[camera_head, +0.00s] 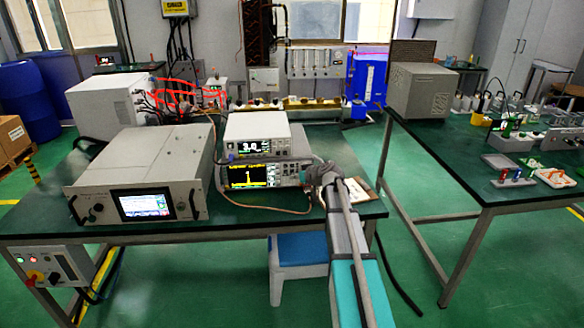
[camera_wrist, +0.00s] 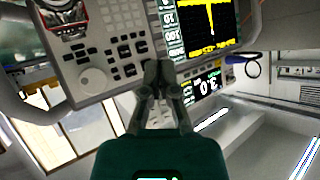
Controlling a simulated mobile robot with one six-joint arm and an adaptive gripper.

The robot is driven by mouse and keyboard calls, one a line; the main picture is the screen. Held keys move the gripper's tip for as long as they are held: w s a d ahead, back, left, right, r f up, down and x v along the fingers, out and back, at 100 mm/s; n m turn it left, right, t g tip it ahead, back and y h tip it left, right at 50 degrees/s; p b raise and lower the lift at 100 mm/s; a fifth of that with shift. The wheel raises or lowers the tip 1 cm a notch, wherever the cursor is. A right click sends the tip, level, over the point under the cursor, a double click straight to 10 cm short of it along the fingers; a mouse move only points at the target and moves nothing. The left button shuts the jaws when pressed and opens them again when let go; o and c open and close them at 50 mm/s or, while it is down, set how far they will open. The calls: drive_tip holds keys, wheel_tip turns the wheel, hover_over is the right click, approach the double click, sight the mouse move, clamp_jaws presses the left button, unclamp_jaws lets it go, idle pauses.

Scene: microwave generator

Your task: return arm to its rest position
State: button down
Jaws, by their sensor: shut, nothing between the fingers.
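My gripper (camera_head: 313,174) is at the end of my arm, which reaches in from the lower right, and is in front of the right end of the lower bench instrument (camera_head: 262,175). In the wrist view my gripper (camera_wrist: 163,68) has its dark fingers together with nothing between them. The same instrument's panel (camera_wrist: 120,45), with buttons, a round knob and a yellow trace on its screen, fills the upper part of that view, upside down. I cannot tell whether the fingertips touch the panel.
A smaller meter (camera_head: 258,133) reading about 3.0 sits on the lower instrument. A large grey generator (camera_head: 150,180) stands left on the green-topped table (camera_head: 235,221). A blue-topped stool (camera_head: 299,249) is beside my arm. A second table (camera_head: 488,190) stands right, across a floor gap.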

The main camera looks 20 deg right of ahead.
idle(0.4)
drive_tip(key=s+a+g+p, duration=0.4)
drive_tip(key=s+a, duration=0.4)
drive_tip(key=a, duration=0.2)
drive_tip(key=s+a+m+g+h+p, duration=0.1)
drive_tip(key=s+a+g+h+p, duration=0.1)
drive_tip(key=s, duration=1)
drive_tip(key=s+a+r+g+h+p, duration=0.1)
drive_tip(key=s+a+g+h+p, duration=0.1)
drive_tip(key=s+a+g+p, duration=0.2)
drive_tip(key=s+a+g, duration=0.1)
drive_tip(key=s+a, duration=0.2)
drive_tip(key=s, duration=0.5)
drive_tip(key=shift+s+m+h+p, duration=0.15)
drive_tip(key=shift+m+h+p, duration=0.25)
drive_tip(key=shift+a+f, duration=0.1)
